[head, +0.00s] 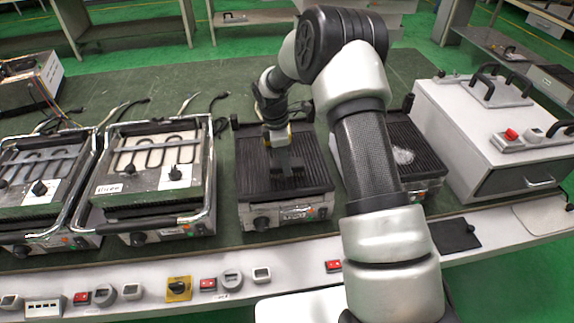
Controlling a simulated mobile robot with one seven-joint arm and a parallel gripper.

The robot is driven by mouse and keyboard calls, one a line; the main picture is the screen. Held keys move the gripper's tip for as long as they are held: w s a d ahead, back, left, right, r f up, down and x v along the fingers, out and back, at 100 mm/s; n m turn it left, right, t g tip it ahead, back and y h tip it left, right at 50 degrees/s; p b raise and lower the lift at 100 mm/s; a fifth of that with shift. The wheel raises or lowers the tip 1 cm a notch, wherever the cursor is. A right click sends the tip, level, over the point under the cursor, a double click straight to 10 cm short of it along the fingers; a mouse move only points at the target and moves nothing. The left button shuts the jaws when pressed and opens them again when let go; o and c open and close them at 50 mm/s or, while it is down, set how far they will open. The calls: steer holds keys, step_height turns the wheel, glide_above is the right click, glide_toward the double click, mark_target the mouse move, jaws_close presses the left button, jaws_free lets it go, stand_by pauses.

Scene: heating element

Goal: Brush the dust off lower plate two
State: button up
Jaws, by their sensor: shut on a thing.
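A black ribbed lower plate (252,180) sits on a grill unit in the middle of the table. A second ribbed lower plate (421,160) is to its right, partly hidden by my arm, with a pale patch of dust (403,156) on it. I cannot tell by a label which is plate two. My gripper (277,138) points down over the middle plate, shut on a dark grey block-like thing, apparently the brush (285,162). Its lower end is at or just above the ribs; I cannot tell whether it touches. I make out no clear dust on the middle plate.
A large white box with a drawer (500,140) stands at the right. The green tabletop behind the units is mostly clear.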

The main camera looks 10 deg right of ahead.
steer(key=shift+w, duration=2)
steer(key=shift+w+f+b, duration=0.15)
steer(key=shift+w+b, duration=0.2)
steer(key=shift+w, duration=1.35)
steer(key=shift+a, duration=0.75)
steer(key=shift+s+r, duration=0.15)
steer(key=shift+s, duration=0.6)
steer(key=shift+s+r, duration=0.1)
steer(key=shift+s, duration=0.6)
steer(key=shift+s+f, duration=0.15)
steer(key=shift+s, duration=1.85)
steer(key=shift+s+f, duration=0.1)
steer(key=shift+s, duration=1.85)
steer(key=shift+p, duration=0.35)
step_height(320, 180, up, 6)
steer(key=p, duration=0.4)
steer(key=shift+w+r, duration=0.1)
steer(key=shift+r, duration=0.05)
